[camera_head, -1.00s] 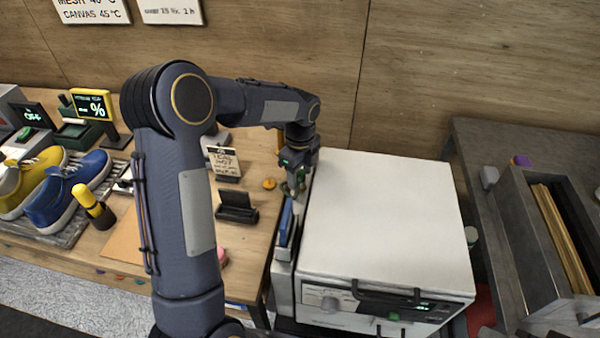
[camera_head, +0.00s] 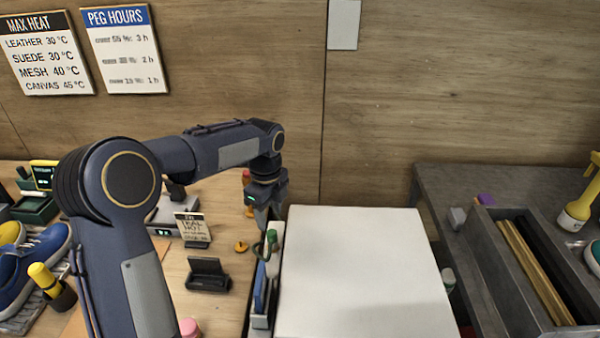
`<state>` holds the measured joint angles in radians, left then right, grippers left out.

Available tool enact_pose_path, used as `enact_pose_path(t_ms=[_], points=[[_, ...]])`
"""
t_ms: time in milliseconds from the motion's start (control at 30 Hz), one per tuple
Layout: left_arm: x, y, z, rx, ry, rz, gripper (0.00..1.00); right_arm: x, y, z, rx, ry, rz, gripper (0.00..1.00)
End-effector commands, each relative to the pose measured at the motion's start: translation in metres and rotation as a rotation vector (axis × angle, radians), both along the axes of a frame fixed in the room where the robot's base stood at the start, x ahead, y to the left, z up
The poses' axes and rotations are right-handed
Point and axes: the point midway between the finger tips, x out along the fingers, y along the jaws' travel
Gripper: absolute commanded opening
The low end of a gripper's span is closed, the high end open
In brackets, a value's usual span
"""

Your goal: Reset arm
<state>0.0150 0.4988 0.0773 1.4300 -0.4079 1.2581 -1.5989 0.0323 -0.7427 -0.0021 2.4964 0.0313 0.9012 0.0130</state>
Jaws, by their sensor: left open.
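My left arm reaches in from the left, and my left gripper (camera_head: 262,222) points down just left of the white box-shaped machine's top (camera_head: 360,270). It is open, above the narrow holder (camera_head: 262,305) with a blue flat item (camera_head: 259,288) at the machine's left side. A green loop-like part (camera_head: 271,240) shows just beside the fingers; I cannot tell whether they touch it. My right gripper is not in view.
A blue sneaker (camera_head: 38,262), a yellow-capped bottle (camera_head: 50,285), a small sign (camera_head: 193,228) and a black stand (camera_head: 207,275) are on the wooden table. A grey bench with a trough (camera_head: 500,285) stands at right. The machine's top is clear.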

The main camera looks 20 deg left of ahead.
Motion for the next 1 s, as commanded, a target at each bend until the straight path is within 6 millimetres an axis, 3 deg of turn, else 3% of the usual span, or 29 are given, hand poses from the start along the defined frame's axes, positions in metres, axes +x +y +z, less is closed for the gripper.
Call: enact_pose_path(t_ms=[167, 267, 400, 567, 800, 1000], points=[[-0.007, 0.001, 0.007, -0.009, -0.012, 0.045, 0.5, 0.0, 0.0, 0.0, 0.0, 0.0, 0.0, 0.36], [-0.028, 0.004, 0.023, -0.039, -0.044, 0.178, 0.5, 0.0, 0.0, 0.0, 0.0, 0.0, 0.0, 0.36], [-0.082, 0.005, 0.05, -0.126, -0.099, 0.502, 0.5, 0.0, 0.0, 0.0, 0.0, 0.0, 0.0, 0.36], [-0.15, -0.001, 0.066, -0.269, -0.135, 0.923, 0.5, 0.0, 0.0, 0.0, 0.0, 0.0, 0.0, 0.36], [-0.237, -0.023, 0.055, -0.523, -0.101, 1.512, 0.5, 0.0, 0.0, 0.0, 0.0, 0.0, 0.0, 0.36], [-0.273, -0.04, 0.038, -0.668, -0.033, 1.801, 0.5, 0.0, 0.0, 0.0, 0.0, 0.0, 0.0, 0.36]])
